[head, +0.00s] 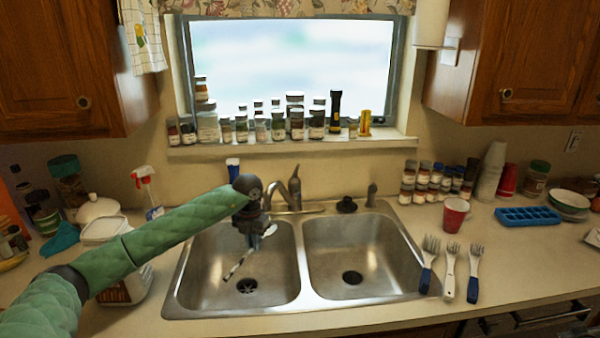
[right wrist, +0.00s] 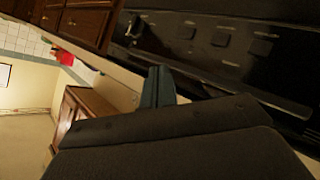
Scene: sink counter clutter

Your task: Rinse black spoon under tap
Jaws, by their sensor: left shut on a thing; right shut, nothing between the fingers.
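My left gripper (head: 254,236) reaches over the left basin and points down into it, just left of the tap (head: 290,195). It is shut on the spoon (head: 238,266), whose thin shaft slants down and left toward the drain. The spoon looks partly dark and partly pale; a pale rounded part shows at the right of the fingers, and the fingers hide its middle. I cannot make out running water. My right gripper (right wrist: 158,86) shows only in the right wrist view, shut and empty, away from the sink.
The steel double sink (head: 303,268) has an empty right basin. Several brushes or forks (head: 450,270) lie right of it, with a red cup (head: 455,215) and a blue ice tray (head: 528,216) beyond. Jars line the sill.

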